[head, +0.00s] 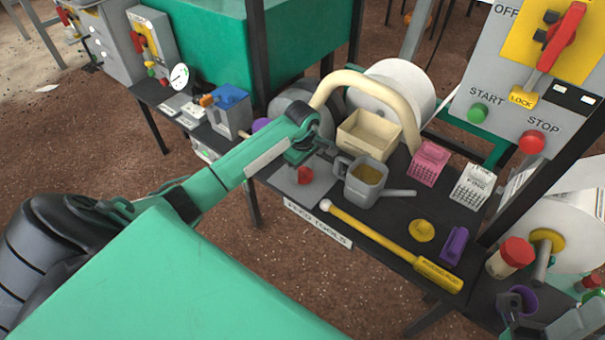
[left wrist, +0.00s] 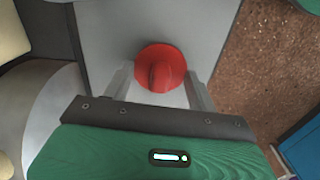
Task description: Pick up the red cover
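The red cover (head: 305,176) is a small round red piece with a raised ridge. It sits on a grey plate (head: 288,190) at the left end of the near bench. My left gripper (head: 306,161) is just above it, with the arm coming in from the left. In the left wrist view the red cover (left wrist: 160,66) lies between and slightly beyond the tips of my left gripper (left wrist: 156,76). The two fingers are spread apart and hold nothing. A dark part at the lower right may be my right gripper (head: 512,302); its fingers are not clear.
A grey jug (head: 364,182) with a handle stands just right of my left gripper. A cream bin (head: 368,135) and a curved cream pipe (head: 385,90) are behind it. A yellow-handled rod (head: 390,243) lies along the bench's front edge. Pink (head: 428,163) and white baskets (head: 472,186) stand further right.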

